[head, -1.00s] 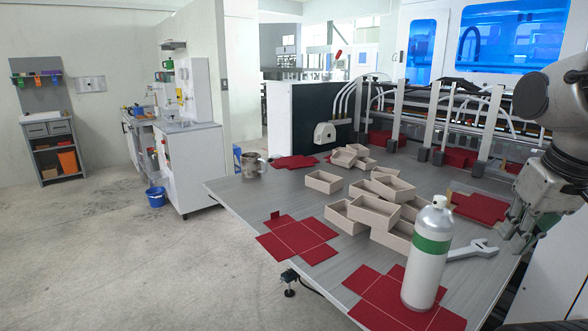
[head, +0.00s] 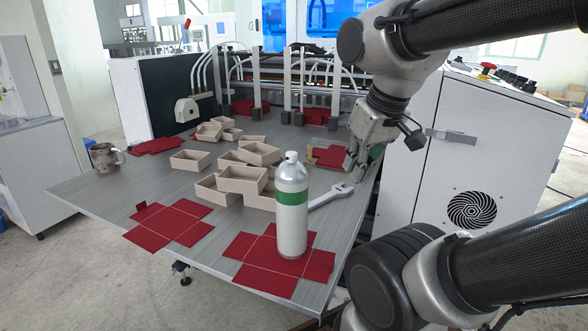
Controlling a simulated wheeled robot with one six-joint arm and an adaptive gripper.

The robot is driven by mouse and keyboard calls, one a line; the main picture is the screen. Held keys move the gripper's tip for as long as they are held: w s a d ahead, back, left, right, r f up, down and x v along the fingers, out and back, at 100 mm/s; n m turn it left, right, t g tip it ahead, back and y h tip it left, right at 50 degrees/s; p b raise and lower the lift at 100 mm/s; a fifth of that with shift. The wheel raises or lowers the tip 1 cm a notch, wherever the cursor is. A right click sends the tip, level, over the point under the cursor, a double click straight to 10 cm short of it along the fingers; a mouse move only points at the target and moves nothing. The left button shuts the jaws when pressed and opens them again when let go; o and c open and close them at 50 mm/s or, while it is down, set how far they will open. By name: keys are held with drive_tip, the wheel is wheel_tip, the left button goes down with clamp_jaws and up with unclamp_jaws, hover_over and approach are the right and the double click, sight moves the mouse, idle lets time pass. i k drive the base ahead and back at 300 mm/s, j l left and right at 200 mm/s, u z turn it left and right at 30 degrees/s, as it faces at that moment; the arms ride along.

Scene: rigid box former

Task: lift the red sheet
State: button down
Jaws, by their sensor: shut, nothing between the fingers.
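Several flat red sheets with pale fold lines lie on the grey table (head: 110,200); which one is meant cannot be told. One red sheet (head: 168,226) lies at the front left with a small raised flap. A third red sheet (head: 330,155) lies toward the right edge, partly hidden by my gripper, and another (head: 155,146) at the back left. My gripper (head: 351,170) is shut and empty, pointing down near the table's right edge, beside the third sheet.
Beige open boxes (head: 243,180) are piled mid-table. A wrench (head: 332,196) lies between the bottle and my gripper. A metal mug (head: 104,156) stands at the left edge. Grey upright posts (head: 287,85) and a machine line the back; a white cabinet (head: 450,150) stands right.

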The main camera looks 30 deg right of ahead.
sight(160, 224)
drive_tip(key=k+j+u, duration=0.25)
drive_tip(key=i+j+u, duration=0.35)
drive_tip(key=i+j, duration=0.7)
drive_tip(key=j, duration=0.1)
